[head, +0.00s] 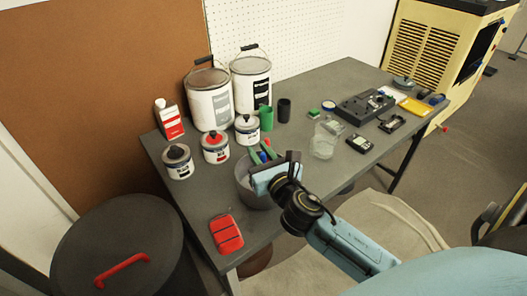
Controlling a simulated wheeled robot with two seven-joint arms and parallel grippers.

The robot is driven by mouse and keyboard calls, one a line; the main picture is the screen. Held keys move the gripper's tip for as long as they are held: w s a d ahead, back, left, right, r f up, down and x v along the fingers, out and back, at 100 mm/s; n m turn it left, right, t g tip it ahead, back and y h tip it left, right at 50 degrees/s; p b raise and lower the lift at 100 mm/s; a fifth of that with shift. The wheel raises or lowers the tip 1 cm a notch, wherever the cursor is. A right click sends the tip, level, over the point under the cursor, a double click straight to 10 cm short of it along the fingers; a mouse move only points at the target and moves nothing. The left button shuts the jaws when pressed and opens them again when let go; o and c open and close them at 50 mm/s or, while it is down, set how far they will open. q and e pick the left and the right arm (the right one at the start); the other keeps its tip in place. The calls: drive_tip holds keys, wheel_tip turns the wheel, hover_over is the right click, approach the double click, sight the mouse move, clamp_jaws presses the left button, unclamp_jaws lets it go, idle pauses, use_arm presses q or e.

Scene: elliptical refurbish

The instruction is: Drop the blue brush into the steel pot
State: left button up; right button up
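The steel pot (261,200) is a grey, open-topped vessel near the front edge of the table. My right gripper (268,168) is over the pot's opening and covers much of it. Green pieces and a small blue piece (262,156) show at the pot's far side, just beyond the gripper. I cannot tell whether the blue piece is the blue brush, or whether it is inside the pot or between the fingers. The gripper body hides the fingertips, so their opening is unclear. My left gripper is out of view.
Small paint cans (215,148), large buckets (210,100) and a red-white canister (169,120) stand behind left. A red case (226,233) lies at the front corner. A clear jar (323,143) and a dark toolbox (363,106) are on the right. A lidded bin (120,235) stands left.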

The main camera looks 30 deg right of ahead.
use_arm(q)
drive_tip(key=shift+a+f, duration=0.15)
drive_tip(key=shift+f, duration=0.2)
use_arm(e)
drive_tip(key=shift+f, duration=0.2)
